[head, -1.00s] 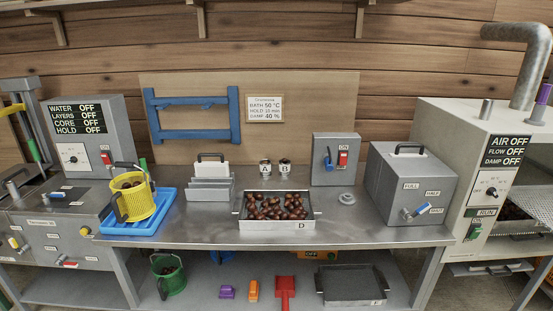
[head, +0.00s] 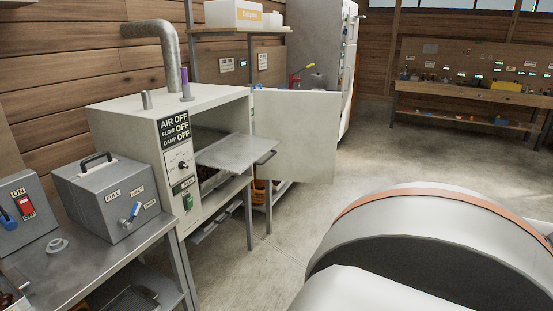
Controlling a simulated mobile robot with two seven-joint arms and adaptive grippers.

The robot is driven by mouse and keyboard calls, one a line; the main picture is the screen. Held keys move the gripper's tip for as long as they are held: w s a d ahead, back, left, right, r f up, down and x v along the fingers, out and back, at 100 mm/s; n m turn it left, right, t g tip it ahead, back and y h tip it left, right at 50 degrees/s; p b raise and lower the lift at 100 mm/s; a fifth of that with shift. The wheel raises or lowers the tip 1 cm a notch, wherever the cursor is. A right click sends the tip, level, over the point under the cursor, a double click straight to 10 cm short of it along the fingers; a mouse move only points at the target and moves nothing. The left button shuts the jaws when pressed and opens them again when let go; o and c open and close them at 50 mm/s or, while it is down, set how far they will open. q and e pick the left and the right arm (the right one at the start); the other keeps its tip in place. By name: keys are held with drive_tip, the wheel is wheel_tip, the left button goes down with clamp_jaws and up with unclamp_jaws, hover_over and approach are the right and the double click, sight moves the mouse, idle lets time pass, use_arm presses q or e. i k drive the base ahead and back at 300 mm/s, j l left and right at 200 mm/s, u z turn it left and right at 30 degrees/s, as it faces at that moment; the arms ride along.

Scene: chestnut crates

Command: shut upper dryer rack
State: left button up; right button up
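The dryer (head: 222,103) is a pale cabinet left of centre, with a panel reading AIR OFF, FLOW OFF, DAMP OFF. Its door (head: 295,135) stands wide open to the right. Below this rack the inside is partly hidden; a little dark brown content shows there. Neither of my grippers is in view; only a large white rounded part of my own body with an orange band shows at the lower right.
A grey box with a lever (head: 108,198) stands on the metal bench (head: 98,254) left of the dryer. A shelf unit with a white bin (head: 233,14) stands behind the door. Open concrete floor (head: 268,262) lies in front. A far workbench (head: 470,97) lines the back.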

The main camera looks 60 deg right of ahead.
sight(236, 152)
drive_tip(key=z, duration=1.85)
drive_tip(key=i+l, duration=0.25)
drive_tip(key=i, duration=0.2)
drive_tip(key=i+l, duration=0.3)
drive_tip(key=i, duration=0.15)
drive_tip(key=i+l, duration=0.25)
drive_tip(key=i, duration=0.2)
drive_tip(key=i+l, duration=0.3)
drive_tip(key=i, duration=0.15)
